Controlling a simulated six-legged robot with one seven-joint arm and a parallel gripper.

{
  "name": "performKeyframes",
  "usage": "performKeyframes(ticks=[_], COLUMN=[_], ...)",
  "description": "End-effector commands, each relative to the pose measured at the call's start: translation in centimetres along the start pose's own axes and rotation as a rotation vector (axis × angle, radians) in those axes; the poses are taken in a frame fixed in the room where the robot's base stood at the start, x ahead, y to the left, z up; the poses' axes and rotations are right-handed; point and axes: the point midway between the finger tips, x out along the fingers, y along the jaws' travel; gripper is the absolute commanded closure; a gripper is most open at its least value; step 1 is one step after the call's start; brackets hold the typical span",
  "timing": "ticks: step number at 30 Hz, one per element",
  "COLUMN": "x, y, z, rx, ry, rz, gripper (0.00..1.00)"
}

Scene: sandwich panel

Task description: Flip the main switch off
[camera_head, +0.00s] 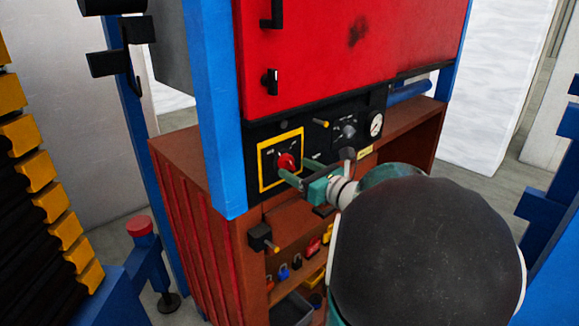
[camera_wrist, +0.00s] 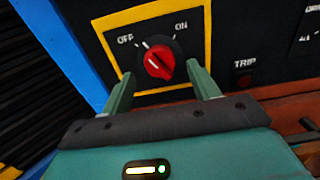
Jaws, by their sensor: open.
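The main switch is a red rotary knob (camera_wrist: 158,62) on a black plate with a yellow frame (camera_wrist: 207,35). OFF is printed at its upper left and ON at its upper right. I cannot tell for sure which mark the knob points to. It also shows in the head view as a red knob (camera_head: 286,161) on the panel's lower left. My gripper (camera_wrist: 160,72) is open, its two green fingers on either side of the knob. In the head view my gripper (camera_head: 298,169) is right at the panel. Whether the fingers touch the knob is unclear.
A TRIP button (camera_wrist: 243,82) sits right of the frame. A gauge (camera_head: 376,124) and other controls are farther right. A blue post (camera_head: 215,100) stands left of the panel. A brown shelf unit (camera_head: 215,240) with padlocks is below, and a red cabinet door (camera_head: 350,50) above.

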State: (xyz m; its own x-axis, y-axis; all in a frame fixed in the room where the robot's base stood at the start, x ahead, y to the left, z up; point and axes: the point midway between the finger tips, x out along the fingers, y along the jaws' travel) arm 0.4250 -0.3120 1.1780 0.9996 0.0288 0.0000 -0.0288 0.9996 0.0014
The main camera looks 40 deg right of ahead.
Motion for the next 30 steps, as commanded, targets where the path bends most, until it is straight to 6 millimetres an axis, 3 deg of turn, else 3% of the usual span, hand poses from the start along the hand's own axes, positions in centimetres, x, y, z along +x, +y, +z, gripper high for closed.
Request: performKeyframes(ticks=[6,15,22,30], x=[2.4,2.7,2.7,2.7], y=[0.0,0.0,0.0,0.1], z=[0.0,0.0,0.0,0.0], rx=[-0.001,-0.001,-0.001,-0.072], ry=[0.000,0.000,0.000,0.000], rz=[-0.001,-0.001,-0.001,0.001], gripper=[0.40,0.40,0.83,0.84])
